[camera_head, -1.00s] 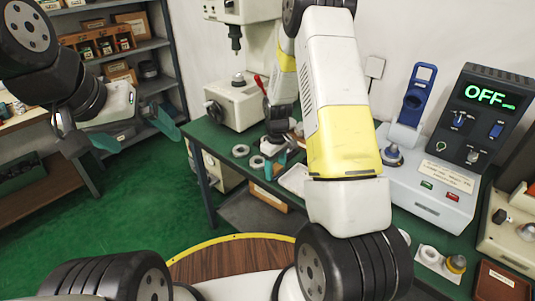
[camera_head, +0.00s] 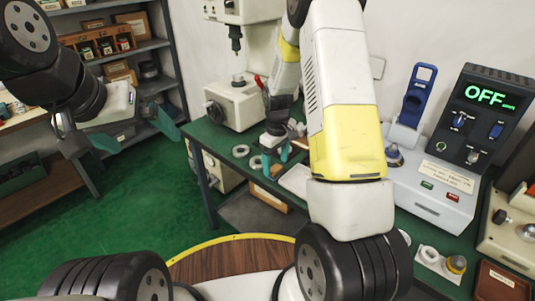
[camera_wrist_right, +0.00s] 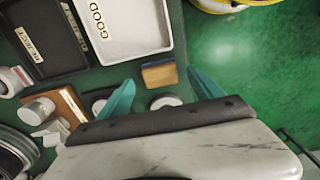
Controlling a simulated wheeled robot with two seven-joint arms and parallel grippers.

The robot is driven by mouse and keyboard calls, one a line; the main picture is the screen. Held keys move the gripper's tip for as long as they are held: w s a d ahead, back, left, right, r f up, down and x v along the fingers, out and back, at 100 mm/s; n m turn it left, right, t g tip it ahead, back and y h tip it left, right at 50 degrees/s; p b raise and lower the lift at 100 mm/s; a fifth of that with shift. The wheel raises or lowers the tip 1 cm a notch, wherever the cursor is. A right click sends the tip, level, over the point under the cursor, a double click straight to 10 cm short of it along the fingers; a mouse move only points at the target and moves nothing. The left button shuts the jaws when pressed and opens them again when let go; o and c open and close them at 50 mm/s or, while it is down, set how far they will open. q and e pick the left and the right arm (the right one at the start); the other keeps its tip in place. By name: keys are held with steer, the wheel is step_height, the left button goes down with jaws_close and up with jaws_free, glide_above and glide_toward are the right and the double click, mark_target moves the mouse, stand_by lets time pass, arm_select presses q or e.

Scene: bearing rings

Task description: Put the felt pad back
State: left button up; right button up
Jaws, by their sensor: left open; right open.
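A small tan and dark block (camera_wrist_right: 160,73), which may be the felt pad, lies on the green bench in the right wrist view. It shows between the teal fingertips of my right gripper (camera_wrist_right: 158,88), which is open and empty above the bench. In the head view my right gripper (camera_head: 275,160) is small and partly hidden behind its own wrist, near the bench's left part. My left gripper (camera_head: 138,132) is open and empty, off to the left over the floor, away from the bench.
A white GOOD tray (camera_wrist_right: 125,35) and a black REJECT tray (camera_wrist_right: 45,38) lie beside the block. A wooden stand (camera_wrist_right: 70,104) and a pale round part (camera_wrist_right: 165,102) are close by. Rings (camera_head: 241,151) lie at the bench's left. A grey tester (camera_head: 430,190) stands right.

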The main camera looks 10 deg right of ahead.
mark_target(275, 168)
steer(key=s+r+m+t, duration=0.1)
steer(key=s+r, duration=0.2)
steer(key=r, duration=0.5)
steer(key=s+r+m+t+y, duration=0.1)
steer(key=s+r, duration=0.3)
steer(key=r, duration=0.5)
steer(key=s+r+m+t, duration=0.1)
steer(key=s+r+m, duration=0.15)
steer(key=r, duration=0.55)
steer(key=s+a+r+m+t, duration=0.1)
steer(key=s+r, duration=0.1)
steer(key=s, duration=0.5)
steer(key=s+a+r+m+t+y, duration=0.1)
steer(key=s+r+t, duration=0.1)
steer(key=s, duration=0.5)
steer(key=shift+v, duration=0.9)
